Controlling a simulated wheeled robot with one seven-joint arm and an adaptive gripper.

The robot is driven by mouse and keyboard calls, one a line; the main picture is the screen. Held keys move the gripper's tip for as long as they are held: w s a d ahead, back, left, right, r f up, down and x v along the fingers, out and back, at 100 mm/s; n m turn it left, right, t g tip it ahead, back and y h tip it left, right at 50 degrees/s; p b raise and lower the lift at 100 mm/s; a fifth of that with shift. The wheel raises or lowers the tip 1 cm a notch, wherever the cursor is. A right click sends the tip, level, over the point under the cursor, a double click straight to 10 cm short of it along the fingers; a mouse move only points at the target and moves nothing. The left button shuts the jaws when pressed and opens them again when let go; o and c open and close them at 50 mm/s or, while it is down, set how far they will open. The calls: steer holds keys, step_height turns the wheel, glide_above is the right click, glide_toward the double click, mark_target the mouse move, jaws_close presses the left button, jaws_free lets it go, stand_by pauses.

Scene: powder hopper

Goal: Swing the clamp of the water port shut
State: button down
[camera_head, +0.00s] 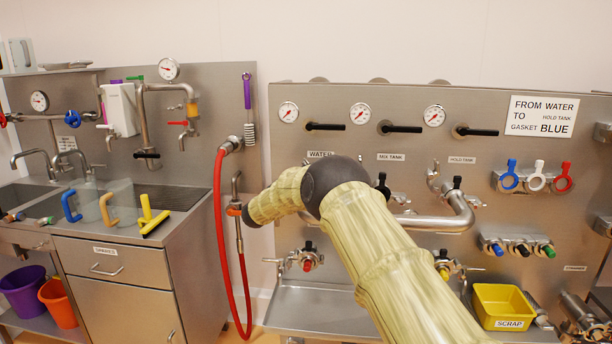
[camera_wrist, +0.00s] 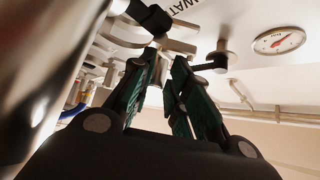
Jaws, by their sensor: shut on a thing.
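My gripper (camera_wrist: 168,62) shows in the wrist view with its two dark green ribbed fingers close together. It is shut on a part of the water port's clamp (camera_wrist: 180,46), a grey metal piece at the fingertips. A black knob or handle (camera_wrist: 153,17) sits just beyond the left fingertip. How far the clamp stands open cannot be told. In the head view my arm hides my gripper and most of the water port below the WATER label (camera_head: 320,154).
A black valve handle (camera_wrist: 208,64) and a gauge (camera_wrist: 279,41) lie to the right of the fingers. The mix tank port (camera_head: 400,197) is right of my arm. A red hose (camera_head: 218,220) hangs at the left. A yellow scrap bin (camera_head: 503,304) stands lower right.

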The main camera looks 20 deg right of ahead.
steer(key=shift+d+r, duration=0.15)
steer(key=shift+r, duration=0.6)
steer(key=c, duration=1.3)
jaws_free()
steer(key=shift+c, duration=0.2)
steer(key=shift+f, duration=0.15)
steer(key=shift+f, duration=0.2)
steer(key=shift+s+a+f, duration=0.1)
steer(key=shift+a, duration=0.1)
steer(key=v, duration=1.1)
steer(key=shift+a, duration=0.2)
